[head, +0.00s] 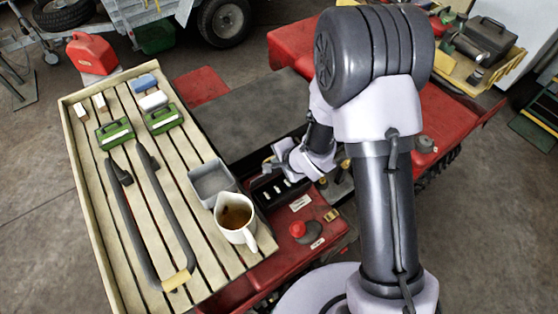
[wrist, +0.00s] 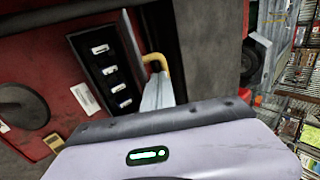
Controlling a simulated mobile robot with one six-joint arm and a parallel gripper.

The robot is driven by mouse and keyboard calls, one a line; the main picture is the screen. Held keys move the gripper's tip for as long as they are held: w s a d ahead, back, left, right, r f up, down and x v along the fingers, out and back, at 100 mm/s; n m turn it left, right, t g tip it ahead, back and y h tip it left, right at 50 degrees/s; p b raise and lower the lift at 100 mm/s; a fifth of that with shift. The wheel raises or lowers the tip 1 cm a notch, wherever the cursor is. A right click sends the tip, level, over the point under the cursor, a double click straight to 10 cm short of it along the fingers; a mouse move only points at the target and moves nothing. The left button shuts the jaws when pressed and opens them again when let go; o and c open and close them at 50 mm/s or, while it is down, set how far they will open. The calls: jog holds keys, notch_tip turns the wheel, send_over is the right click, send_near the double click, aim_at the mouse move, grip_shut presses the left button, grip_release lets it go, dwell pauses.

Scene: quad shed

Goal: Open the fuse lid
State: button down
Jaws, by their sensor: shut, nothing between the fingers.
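The fuse box (head: 280,190) is a dark recess in the red body, with several white fuses showing. In the wrist view the fuse box (wrist: 107,75) is open to view, and its dark lid (wrist: 133,45) stands up along its right side, seen nearly edge-on. My gripper (head: 269,164) is low beside the box, shut and empty. In the wrist view my gripper (wrist: 155,70) is just right of the lid, with a yellow hooked piece at its tip. I cannot tell whether it touches the lid. My arm hides part of the area right of the box.
A slatted rack (head: 150,235) on the left holds a mug (head: 236,218), a grey bin (head: 211,181), green boxes and a bent dark bar. The mug and bin stand close to the fuse box. A red button (head: 298,229) and a brass switch (head: 331,215) sit in front.

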jog(key=p, duration=0.1)
jog(key=r+p, duration=0.1)
jog(key=p, duration=0.1)
jog(key=shift+w+a, duration=0.25)
jog(key=shift+w+a+g+h+p, duration=0.15)
jog(key=shift+w+g+h+p, duration=0.25)
jog(key=shift+p, duration=0.65)
jog(key=shift+w+a+f+p, duration=0.25)
jog(key=shift+w+a+f, duration=0.05)
jog(key=shift+w, duration=0.15)
jog(key=shift+w+a+f+p, duration=0.2)
jog(key=shift+w+a+f, duration=0.1)
jog(key=shift+w, duration=0.1)
jog(key=shift+r, duration=0.15)
